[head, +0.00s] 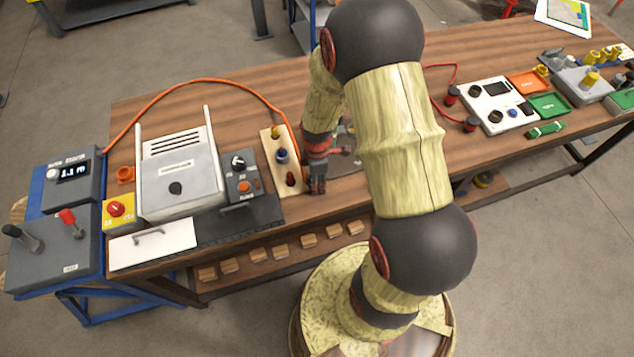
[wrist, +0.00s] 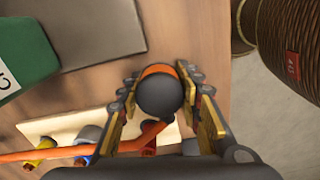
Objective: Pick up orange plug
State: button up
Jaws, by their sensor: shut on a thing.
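My gripper (head: 317,186) is near the middle front of the workbench, just right of a beige socket board. In the wrist view my gripper (wrist: 161,100) is shut on the orange plug (wrist: 160,93), which shows as a round dark end with an orange band. The plug sits between both finger pads. An orange cable (wrist: 95,148) runs close to it in the wrist view. In the head view the cable (head: 205,81) arcs over from the left to the board. The plug's lower part is hidden, so I cannot tell whether it touches the bench.
The socket board (head: 269,149) carries yellow, blue and red connectors, close to my gripper. A grey control box (head: 240,172) and a larger grey unit (head: 180,175) stand left of it. Meter panels and trays crowd the right end. The wooden bench (head: 240,65) is clear behind.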

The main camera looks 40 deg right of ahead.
jog(key=c, duration=0.6)
jog(key=shift+c, duration=0.2)
jog(key=shift+r, duration=0.45)
notch_tip(320, 180, up, 2)
jog(key=shift+r+p, duration=0.1)
jog(key=shift+p, duration=0.5)
jog(key=s+a+r+p, duration=0.3)
jog(key=s+a+r, duration=0.5)
jog(key=s+r, duration=0.2)
jog(key=shift+s+a, duration=0.2)
jog(key=shift+s, duration=0.45)
jog(key=shift+w+f, duration=0.1)
